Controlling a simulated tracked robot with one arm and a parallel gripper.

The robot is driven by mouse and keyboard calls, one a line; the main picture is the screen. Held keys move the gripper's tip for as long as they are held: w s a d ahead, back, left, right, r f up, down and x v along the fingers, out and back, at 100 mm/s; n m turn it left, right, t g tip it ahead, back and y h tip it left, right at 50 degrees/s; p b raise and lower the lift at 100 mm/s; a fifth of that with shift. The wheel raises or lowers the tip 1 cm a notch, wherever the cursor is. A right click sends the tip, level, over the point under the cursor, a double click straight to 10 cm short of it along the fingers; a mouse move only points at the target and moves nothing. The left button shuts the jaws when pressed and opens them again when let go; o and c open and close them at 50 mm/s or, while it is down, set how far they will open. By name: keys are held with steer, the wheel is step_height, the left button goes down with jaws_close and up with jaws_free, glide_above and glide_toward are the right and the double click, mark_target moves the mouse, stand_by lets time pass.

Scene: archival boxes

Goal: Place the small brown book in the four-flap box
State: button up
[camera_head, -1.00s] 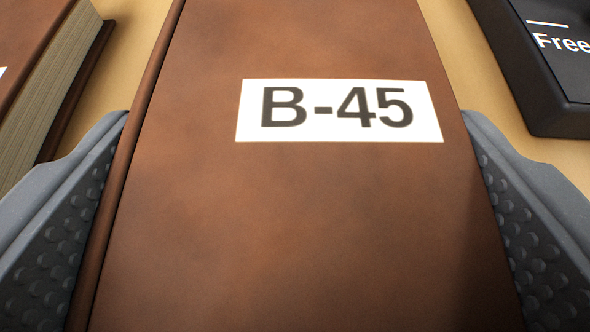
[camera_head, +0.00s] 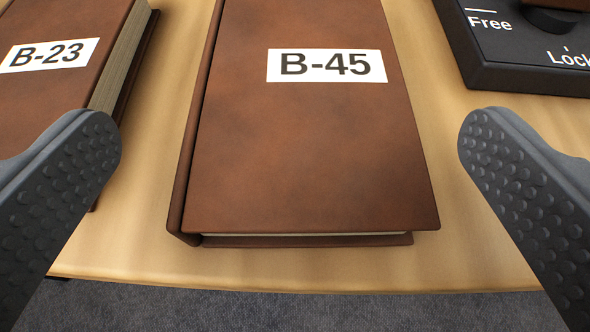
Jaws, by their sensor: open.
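A brown book labelled B-45 (camera_head: 310,150) lies flat on the table in the middle of the view. Another brown book labelled B-23 (camera_head: 60,85) lies to its left, cut off by the picture edge. I cannot tell from this view which one is the small one. My gripper (camera_head: 290,140) is open, with one finger on each side of book B-45. Both fingers stand clear of it, with a gap on each side. The left finger overlaps the near part of book B-23 in the picture. No four-flap box is in view.
A wooden table (camera_head: 330,275) carries the books. Its near edge runs across the lower part, with grey carpet (camera_head: 250,312) below. A black device (camera_head: 520,60) marked "Free" and "Lock" sits at the upper right. Bare wood lies around book B-45.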

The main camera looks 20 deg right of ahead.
steer(key=p+v, duration=0.1)
steer(key=v, duration=0.7)
steer(key=shift+s, duration=0.2)
steer(key=shift+a+r, duration=0.1)
